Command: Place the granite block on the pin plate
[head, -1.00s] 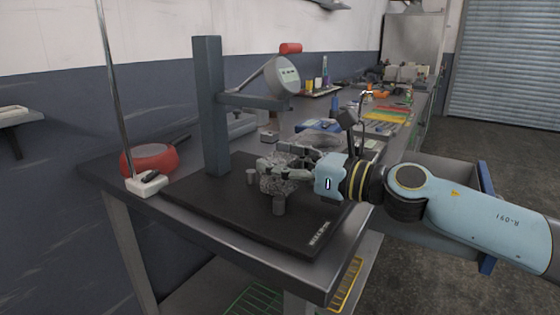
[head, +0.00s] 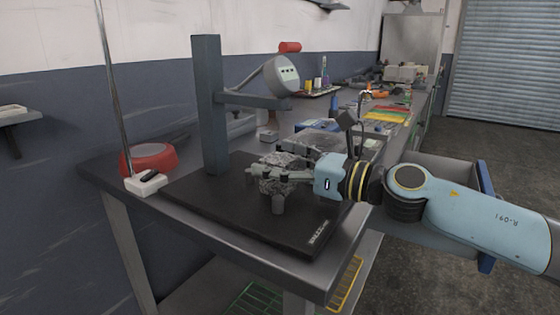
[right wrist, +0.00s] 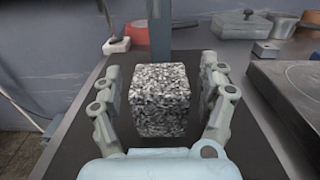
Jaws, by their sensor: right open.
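The granite block (head: 283,184) is a speckled grey cube at the dark pin plate (head: 215,198). In the right wrist view the block (right wrist: 158,98) sits upright between the fingers with a visible gap on both sides. The block's underside is hidden, so its exact contact with the pins cannot be told. My left gripper is not in view.
A red round object (head: 149,158) and a white block (head: 146,184) stand to the left. Several tools lie farther along the bench.

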